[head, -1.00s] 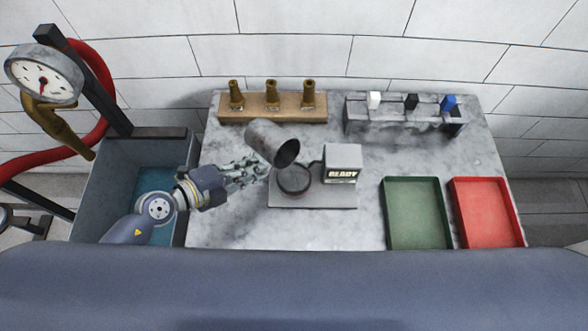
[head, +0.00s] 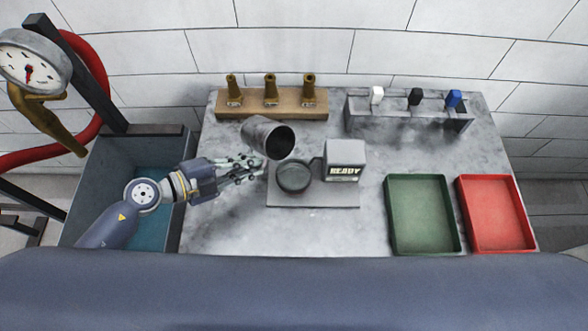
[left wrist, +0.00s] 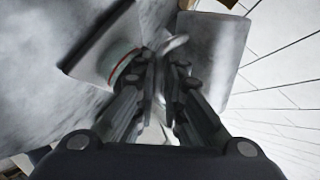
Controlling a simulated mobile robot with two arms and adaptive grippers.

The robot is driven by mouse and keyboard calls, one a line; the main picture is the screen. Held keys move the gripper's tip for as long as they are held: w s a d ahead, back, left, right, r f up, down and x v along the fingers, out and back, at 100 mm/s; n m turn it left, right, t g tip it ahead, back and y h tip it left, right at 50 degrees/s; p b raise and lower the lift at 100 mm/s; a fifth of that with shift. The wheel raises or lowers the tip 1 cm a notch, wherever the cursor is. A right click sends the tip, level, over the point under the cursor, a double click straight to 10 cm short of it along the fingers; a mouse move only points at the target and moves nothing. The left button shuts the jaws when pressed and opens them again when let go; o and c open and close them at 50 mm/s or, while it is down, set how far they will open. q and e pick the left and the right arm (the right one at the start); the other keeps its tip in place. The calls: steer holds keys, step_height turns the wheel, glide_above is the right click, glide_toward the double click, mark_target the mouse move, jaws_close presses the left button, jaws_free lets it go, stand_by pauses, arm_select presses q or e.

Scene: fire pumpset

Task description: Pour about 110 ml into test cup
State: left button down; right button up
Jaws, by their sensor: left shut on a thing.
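My left gripper (head: 256,168) is shut on the handle of a dark grey metal jug (head: 258,130). The jug is tilted to the right in the air, its open mouth showing above and just left of the test cup. The test cup (head: 294,177) is a round, clear-looking cup standing on a grey plate beside a block that reads READY (head: 344,163). In the left wrist view the jug (left wrist: 208,58) is at upper right, its handle between the fingers. The test cup (left wrist: 122,66) shows a red line there. No stream is visible, and I cannot tell the liquid level. My right gripper is out of view.
A wooden rack (head: 292,104) with brass nozzles and a grey rack (head: 405,112) with white, black and blue pieces stand behind. A green tray (head: 424,249) and a red tray (head: 500,246) lie at right. A water tank (head: 100,170) and a gauge (head: 30,62) are at left.

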arm_select(q)
steer(key=shift+d+r+n+g+h, duration=0.15)
steer(key=shift+n+g+h, duration=0.15)
steer(key=shift+n+h, duration=0.35)
stand_by(1.7)
